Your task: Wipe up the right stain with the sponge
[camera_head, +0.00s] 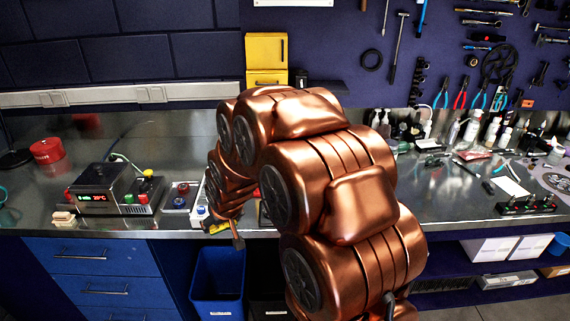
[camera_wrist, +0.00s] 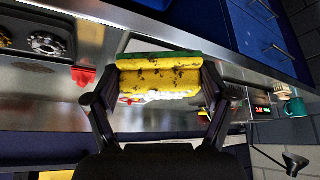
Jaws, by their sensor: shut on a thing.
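My gripper (camera_wrist: 160,82) is shut on the sponge (camera_wrist: 158,79), which spans the gap between its two fingers in the wrist view. The sponge is yellow with dark brown spots, with a green layer along its upper edge. In the head view my copper arm reaches over the bench front and hides most of the gripper. A small yellow patch shows beside the arm at the bench edge; I cannot tell whether it is the sponge.
A blue bin (camera_head: 217,282) stands below the front edge. A teal mug (camera_wrist: 296,107) shows in the wrist view.

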